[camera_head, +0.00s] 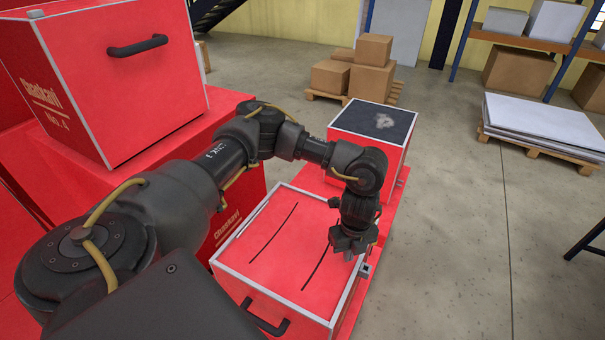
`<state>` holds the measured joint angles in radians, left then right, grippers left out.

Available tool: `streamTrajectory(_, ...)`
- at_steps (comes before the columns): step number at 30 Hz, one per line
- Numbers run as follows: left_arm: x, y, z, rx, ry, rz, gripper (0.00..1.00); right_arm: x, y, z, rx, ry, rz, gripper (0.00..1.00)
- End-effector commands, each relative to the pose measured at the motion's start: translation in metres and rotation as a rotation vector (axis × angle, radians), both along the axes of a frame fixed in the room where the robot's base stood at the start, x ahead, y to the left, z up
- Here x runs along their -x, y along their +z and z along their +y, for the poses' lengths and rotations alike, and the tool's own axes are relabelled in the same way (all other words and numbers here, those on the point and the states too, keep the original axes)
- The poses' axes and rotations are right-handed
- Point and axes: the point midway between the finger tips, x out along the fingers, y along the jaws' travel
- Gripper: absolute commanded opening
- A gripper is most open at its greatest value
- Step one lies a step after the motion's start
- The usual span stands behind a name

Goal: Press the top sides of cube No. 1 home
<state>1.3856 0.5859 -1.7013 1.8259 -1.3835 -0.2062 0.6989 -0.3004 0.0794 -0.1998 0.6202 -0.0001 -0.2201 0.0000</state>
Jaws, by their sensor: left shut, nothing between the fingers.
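A red cube with pale metal edges (262,258) stands in the lower middle, with two dark slits across its red top and a black handle (268,322) on its near side. Its number does not show, so I cannot tell if it is No. 1. My left gripper (348,254) points down over the right part of this top, close to the right slit and the right edge. It is shut and empty. I cannot tell if its fingertips touch the top. My forearm crosses in front of the cube's far left side. My right gripper is not in view.
Behind stands a red cube with a dark, pale-stained top (368,122). A large red cube marked No. 4 (120,100) stands at the left on a red block. Cardboard boxes (355,70) and a pallet of white sheets (545,125) are farther back.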

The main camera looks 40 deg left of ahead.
Motion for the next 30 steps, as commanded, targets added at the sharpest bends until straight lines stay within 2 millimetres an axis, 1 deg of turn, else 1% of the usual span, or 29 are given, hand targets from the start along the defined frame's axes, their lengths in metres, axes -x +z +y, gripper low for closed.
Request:
streamTrajectory(1,0.0,0.011,0.0,0.001,0.001,0.001,0.0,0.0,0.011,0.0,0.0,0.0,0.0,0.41)
streamTrajectory(4,0.0,0.018,0.0,0.0,0.001,0.0,0.0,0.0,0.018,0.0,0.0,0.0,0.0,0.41)
streamTrajectory(13,0.0,0.017,0.0,0.0,0.0,-0.001,0.0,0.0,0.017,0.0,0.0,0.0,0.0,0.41)
streamTrajectory(17,0.0,0.021,0.0,0.0,0.001,-0.001,0.0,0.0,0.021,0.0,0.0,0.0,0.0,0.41)
streamTrajectory(27,-0.001,0.055,0.0,0.0,0.001,-0.002,0.0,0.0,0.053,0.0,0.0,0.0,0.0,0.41)
streamTrajectory(30,-0.001,0.059,0.0,0.0,0.001,-0.001,0.0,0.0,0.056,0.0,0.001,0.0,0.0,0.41)
